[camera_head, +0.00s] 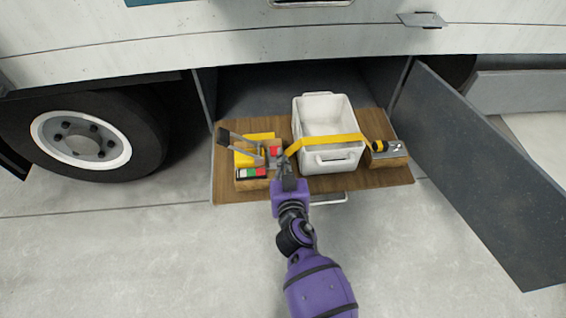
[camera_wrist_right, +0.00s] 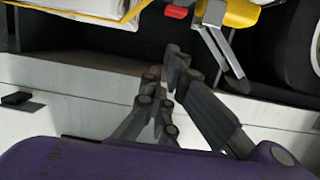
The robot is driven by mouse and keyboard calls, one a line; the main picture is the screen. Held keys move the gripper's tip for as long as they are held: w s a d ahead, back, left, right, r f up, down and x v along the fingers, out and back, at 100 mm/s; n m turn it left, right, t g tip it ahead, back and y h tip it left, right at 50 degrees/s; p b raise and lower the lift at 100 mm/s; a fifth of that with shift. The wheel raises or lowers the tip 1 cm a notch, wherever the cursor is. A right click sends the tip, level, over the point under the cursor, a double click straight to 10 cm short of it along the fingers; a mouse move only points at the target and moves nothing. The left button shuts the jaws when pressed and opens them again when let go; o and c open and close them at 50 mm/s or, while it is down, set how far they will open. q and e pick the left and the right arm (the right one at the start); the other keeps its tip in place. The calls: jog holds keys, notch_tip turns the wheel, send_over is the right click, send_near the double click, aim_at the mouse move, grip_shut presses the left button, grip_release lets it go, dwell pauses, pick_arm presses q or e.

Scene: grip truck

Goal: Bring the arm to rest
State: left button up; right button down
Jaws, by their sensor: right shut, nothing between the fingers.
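My right gripper (camera_head: 284,162) reaches in from the bottom of the head view, over the front of the wooden tray, between the crate and the items on the left. It is shut and empty; in the right wrist view its fingers (camera_wrist_right: 174,62) are close together. A yellow strap (camera_head: 335,139) crosses the white crate (camera_head: 327,180) and ends near the gripper. I cannot tell whether the fingertips touch the strap end. My left gripper is not in view.
The wooden tray (camera_head: 392,181) sticks out of the truck's side compartment. A tape measure (camera_head: 385,147) lies at its right, and yellow and red items (camera_head: 258,152) at its left. The open compartment door (camera_head: 490,175) stands right, a wheel (camera_head: 100,135) left. The floor in front is clear.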

dwell(0.7)
jog(key=s+d+f+g, duration=0.3)
jog(key=s+d+f, duration=0.15)
jog(key=s, duration=1.05)
jog(key=s+d+f+g, duration=0.3)
jog(key=s+d, duration=0.3)
jog(key=s, duration=0.8)
jog(key=s+d+f+g, duration=0.2)
jog(key=s+d+f, duration=0.25)
jog(key=s, duration=1.05)
pick_arm(q)
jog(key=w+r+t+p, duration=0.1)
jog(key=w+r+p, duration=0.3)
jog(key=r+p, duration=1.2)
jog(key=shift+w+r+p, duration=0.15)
jog(key=shift+p, duration=0.45)
pick_arm(e)
jog(key=w+r, duration=0.2)
jog(key=r, duration=0.6)
jog(key=w+r+t, duration=0.1)
jog(key=w+r, duration=0.2)
jog(key=r, duration=0.6)
jog(key=shift+w, duration=0.3)
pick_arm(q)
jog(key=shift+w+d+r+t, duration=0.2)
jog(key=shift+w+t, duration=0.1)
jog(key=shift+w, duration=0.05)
pick_arm(e)
jog(key=shift+a+r, duration=0.1)
jog(key=shift+w, duration=0.1)
